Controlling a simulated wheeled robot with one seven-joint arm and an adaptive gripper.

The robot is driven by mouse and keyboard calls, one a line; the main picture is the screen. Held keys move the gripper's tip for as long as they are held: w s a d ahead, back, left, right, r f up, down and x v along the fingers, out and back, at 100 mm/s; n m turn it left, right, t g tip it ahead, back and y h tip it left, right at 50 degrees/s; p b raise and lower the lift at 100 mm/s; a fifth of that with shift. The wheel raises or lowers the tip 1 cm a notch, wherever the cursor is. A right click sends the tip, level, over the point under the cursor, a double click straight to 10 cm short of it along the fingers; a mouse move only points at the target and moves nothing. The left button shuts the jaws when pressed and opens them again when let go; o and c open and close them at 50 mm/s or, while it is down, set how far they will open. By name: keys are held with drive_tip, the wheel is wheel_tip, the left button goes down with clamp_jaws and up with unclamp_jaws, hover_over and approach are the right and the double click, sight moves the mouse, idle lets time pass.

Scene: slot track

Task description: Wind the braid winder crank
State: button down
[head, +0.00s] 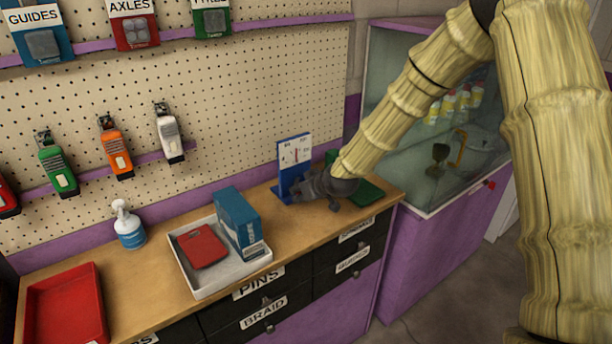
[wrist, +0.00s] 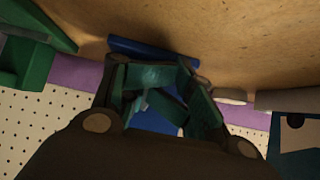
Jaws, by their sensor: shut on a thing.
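The braid winder (head: 294,155) is a blue upright stand with a white printed face, on the counter near its right end. My gripper (head: 300,189) is at its lower front, reaching in from the right. In the wrist view my gripper (wrist: 162,98) has its teal-padded fingers around a small part in front of the winder's blue body (wrist: 150,122). I take that part to be the crank; it is mostly hidden by the fingers. In the head view the crank is hidden behind my gripper.
A green item (head: 366,191) lies right of the winder under my arm. Left are a white tray (head: 207,291) with a blue box (head: 238,218) and red item, a pump bottle (head: 129,228) and a red tray (head: 66,305). A pegboard stands behind; a glass case (head: 440,190) is right.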

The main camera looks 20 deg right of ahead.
drive_tip(key=shift+s+a, duration=0.45)
drive_tip(key=shift+a, duration=0.15)
drive_tip(key=shift+w+r, duration=0.1)
drive_tip(key=shift+r, duration=0.15)
